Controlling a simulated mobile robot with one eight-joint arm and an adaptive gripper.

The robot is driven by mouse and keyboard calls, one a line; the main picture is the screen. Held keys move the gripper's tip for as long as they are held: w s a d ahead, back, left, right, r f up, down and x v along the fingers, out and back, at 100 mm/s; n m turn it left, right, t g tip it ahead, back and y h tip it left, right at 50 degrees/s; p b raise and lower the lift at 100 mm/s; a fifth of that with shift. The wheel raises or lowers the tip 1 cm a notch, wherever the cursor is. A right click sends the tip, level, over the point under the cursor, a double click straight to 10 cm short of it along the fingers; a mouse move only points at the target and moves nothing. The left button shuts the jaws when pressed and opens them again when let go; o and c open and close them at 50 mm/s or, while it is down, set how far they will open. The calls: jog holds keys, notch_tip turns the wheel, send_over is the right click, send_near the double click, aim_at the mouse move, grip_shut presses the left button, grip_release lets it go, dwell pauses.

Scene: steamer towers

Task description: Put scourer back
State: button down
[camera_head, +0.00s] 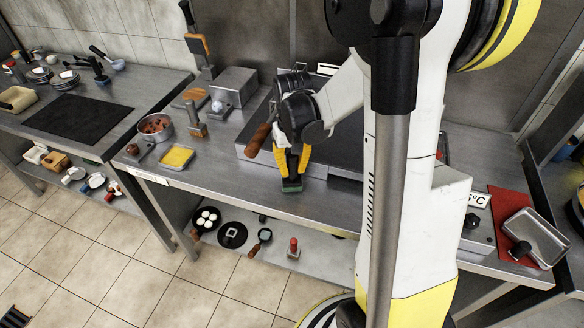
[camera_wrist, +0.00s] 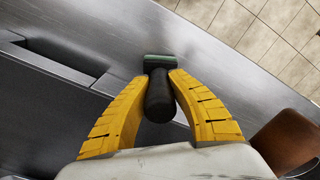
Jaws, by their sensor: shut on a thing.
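The scourer (camera_head: 291,186) has a black handle and a green edge at its head. It shows near the front edge of the steel counter, below my gripper (camera_head: 291,158). In the wrist view, its black handle (camera_wrist: 159,97) stands between the two yellow fingers of my gripper (camera_wrist: 163,82), which are closed around it. The green-edged head lies beyond the fingertips. I cannot tell whether the head touches the counter. Most of the handle is hidden by the fingers in the head view.
A brown wooden handle (camera_head: 258,140) is close beside my gripper. Left on the counter are a yellow-filled tray (camera_head: 177,158), a round pan (camera_head: 155,128) and a wooden-based tool (camera_head: 197,130). A lower shelf (camera_head: 318,262) holds several small pans. A red mat (camera_head: 512,204) lies at the right.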

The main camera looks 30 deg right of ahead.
jog(key=shift+f, duration=0.3)
jog(key=c, duration=1.2)
grip_release()
jog(key=shift+c, duration=0.2)
notch_tip(320, 180, up, 12)
jog(key=shift+r, duration=0.1)
